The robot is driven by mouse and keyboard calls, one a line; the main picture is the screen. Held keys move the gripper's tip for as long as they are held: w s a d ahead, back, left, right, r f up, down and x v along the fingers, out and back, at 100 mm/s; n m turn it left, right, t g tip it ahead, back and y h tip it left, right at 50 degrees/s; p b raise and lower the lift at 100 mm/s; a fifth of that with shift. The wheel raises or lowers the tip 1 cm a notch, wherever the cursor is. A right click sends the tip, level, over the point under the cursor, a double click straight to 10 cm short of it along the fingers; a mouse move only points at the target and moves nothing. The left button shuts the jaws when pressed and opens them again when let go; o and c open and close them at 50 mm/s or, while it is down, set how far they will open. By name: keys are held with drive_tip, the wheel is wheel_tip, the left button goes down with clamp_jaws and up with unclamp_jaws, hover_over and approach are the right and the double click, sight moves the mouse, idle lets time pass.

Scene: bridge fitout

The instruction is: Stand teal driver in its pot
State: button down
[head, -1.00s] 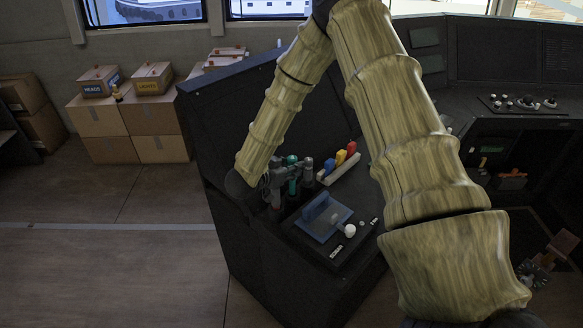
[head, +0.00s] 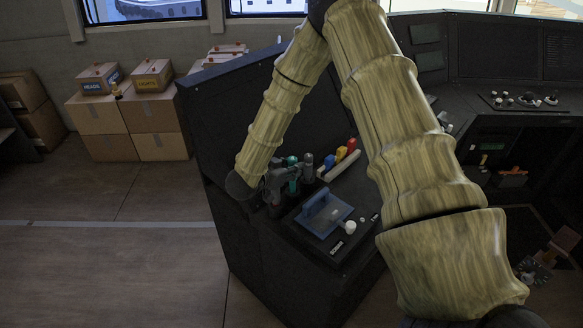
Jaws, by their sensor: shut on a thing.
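The teal driver (head: 292,186) is upright over the console's left part, with its teal handle showing above and below my gripper's fingers. My gripper (head: 283,178) comes in from the left and is shut on the teal driver. A grey upright handle (head: 308,165) stands close on the right of it. The driver's lower end and the pot under it are hidden or too dark to make out, so I cannot tell whether the driver is inside a pot.
A pale rack with blue, yellow and red pieces (head: 340,155) lies behind to the right. A blue handled block (head: 322,213) and a white knob (head: 349,227) are in front. Cartons (head: 155,115) stand at the back left, with open floor before them.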

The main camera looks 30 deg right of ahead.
drive_tip(key=shift+f+b, duration=0.3)
drive_tip(key=shift+f, duration=0.4)
drive_tip(key=c, duration=1.1)
unclamp_jaws()
drive_tip(key=shift+a+r, duration=0.1)
drive_tip(key=v, duration=1.1)
drive_tip(key=shift+s+a+r, duration=0.15)
drive_tip(key=shift+s+a, duration=0.05)
drive_tip(key=shift+a, duration=0.15)
drive_tip(key=shift+a, duration=0.1)
